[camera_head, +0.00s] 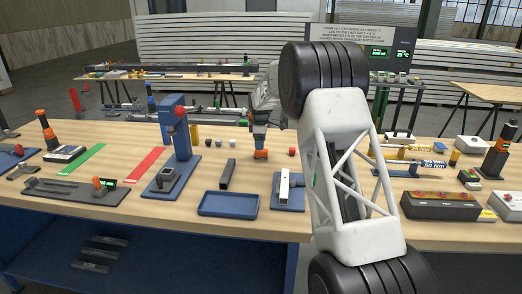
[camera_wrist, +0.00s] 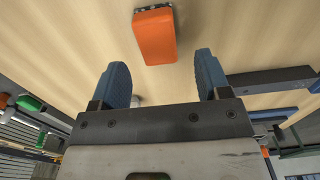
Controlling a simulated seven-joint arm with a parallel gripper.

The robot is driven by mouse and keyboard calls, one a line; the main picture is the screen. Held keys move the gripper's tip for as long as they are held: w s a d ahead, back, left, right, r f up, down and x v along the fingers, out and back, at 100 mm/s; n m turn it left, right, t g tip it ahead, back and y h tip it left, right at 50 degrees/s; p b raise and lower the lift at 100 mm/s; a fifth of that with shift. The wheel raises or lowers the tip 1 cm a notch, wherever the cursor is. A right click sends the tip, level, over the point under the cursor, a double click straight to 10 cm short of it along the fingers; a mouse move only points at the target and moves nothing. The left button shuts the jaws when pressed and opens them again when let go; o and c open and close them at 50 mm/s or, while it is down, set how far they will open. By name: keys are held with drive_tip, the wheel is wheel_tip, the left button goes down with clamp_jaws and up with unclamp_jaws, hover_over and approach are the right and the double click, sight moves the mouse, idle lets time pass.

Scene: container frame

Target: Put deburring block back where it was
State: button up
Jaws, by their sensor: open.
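An orange block with a dark speckled end, likely the deburring block (camera_wrist: 154,38), lies on the wooden bench top. In the head view the orange block (camera_head: 261,155) shows just below my gripper (camera_head: 260,138), partly hidden by it. In the wrist view my gripper (camera_wrist: 160,62) has its two blue fingers spread wide with nothing between them. The orange block lies beyond the fingertips, roughly midway between them and apart from both. No marked place for the block can be made out.
A blue tray (camera_head: 228,211) lies at the bench front, with a dark square tube (camera_head: 228,173) behind it. A blue fixture with a pale tube (camera_head: 284,186) stands right of it. A blue press (camera_head: 173,125) stands left. Red (camera_head: 146,166) and green (camera_head: 82,160) strips lie further left.

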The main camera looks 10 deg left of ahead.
drive_tip(key=shift+r, duration=1.15)
drive_tip(key=shift+s+d+r, duration=0.3)
drive_tip(key=shift+r, duration=0.2)
drive_tip(key=s+d+r+m, duration=0.3)
drive_tip(key=s+d+r, duration=0.4)
drive_tip(key=s, duration=0.3)
drive_tip(key=s+d+r+m+t, duration=0.1)
drive_tip(key=s+d+r+m, duration=0.2)
drive_tip(key=s+d+r, duration=0.5)
drive_tip(key=s+d+r+m, duration=0.3)
drive_tip(key=s+d+r, duration=0.2)
drive_tip(key=s, duration=0.8)
drive_tip(key=s+d+m+t, duration=0.15)
drive_tip(key=s+d, duration=0.25)
drive_tip(key=s, duration=0.6)
drive_tip(key=s+d+m+g, duration=0.1)
drive_tip(key=s+d+m, duration=0.2)
drive_tip(key=s, duration=0.8)
drive_tip(key=s+d+f+m, duration=0.1)
drive_tip(key=s+f, duration=0.1)
drive_tip(key=s, duration=0.4)
drive_tip(key=s+d+f+m, duration=0.1)
drive_tip(key=s+f+m, duration=0.1)
drive_tip(key=s, duration=0.4)
drive_tip(key=s+d+f+m+t, duration=0.1)
drive_tip(key=s+d+f, duration=0.1)
drive_tip(key=s, duration=0.5)
drive_tip(key=shift+f+m, duration=0.35)
drive_tip(key=shift+f, duration=0.5)
